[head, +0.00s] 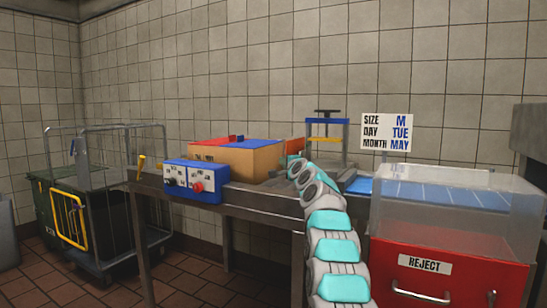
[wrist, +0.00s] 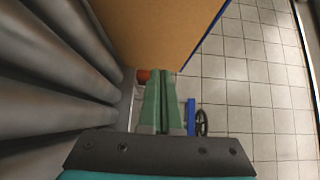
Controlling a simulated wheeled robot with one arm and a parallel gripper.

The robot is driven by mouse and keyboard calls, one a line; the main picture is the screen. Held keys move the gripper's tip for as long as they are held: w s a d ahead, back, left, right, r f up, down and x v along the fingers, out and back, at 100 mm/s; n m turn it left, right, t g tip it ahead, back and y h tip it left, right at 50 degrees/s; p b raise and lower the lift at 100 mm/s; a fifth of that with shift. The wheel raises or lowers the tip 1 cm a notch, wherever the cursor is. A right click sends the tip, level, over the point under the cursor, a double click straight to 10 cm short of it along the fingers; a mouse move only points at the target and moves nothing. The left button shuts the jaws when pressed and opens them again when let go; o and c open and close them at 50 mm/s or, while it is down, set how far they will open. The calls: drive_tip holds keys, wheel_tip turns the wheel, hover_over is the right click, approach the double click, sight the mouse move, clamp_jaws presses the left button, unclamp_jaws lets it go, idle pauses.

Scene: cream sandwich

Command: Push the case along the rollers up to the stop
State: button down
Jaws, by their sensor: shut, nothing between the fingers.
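The case (head: 235,162) is a brown carton with red and blue on top, sitting on the raised roller line. Its brown side fills the top of the wrist view (wrist: 155,30). My gripper (head: 292,163) is at the right end of the case in the head view. Its green fingers (wrist: 160,80) are shut with nothing between them, tips close to the carton's side; I cannot tell if they touch it. Grey rollers (wrist: 50,70) run along the left of the wrist view. A yellow piece (head: 141,166) stands at the line's left end; I cannot tell if it is the stop.
A blue control box (head: 196,181) with a red button is on the line's front. A blue frame with a yellow bar (head: 326,138) stands behind my arm. A red reject bin (head: 445,268) is at right, a wire trolley (head: 100,200) at left.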

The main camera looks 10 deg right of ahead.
sight(270, 158)
drive_tip(key=shift+w+a+r+p, duration=0.2)
drive_tip(key=shift+w+a+p, duration=0.7)
drive_tip(key=shift+a+p, duration=0.3)
drive_tip(key=shift+w+a+f+p, duration=0.2)
drive_tip(key=shift+w+a+p, duration=0.1)
drive_tip(key=shift+a, duration=0.1)
drive_tip(key=shift+a, duration=0.15)
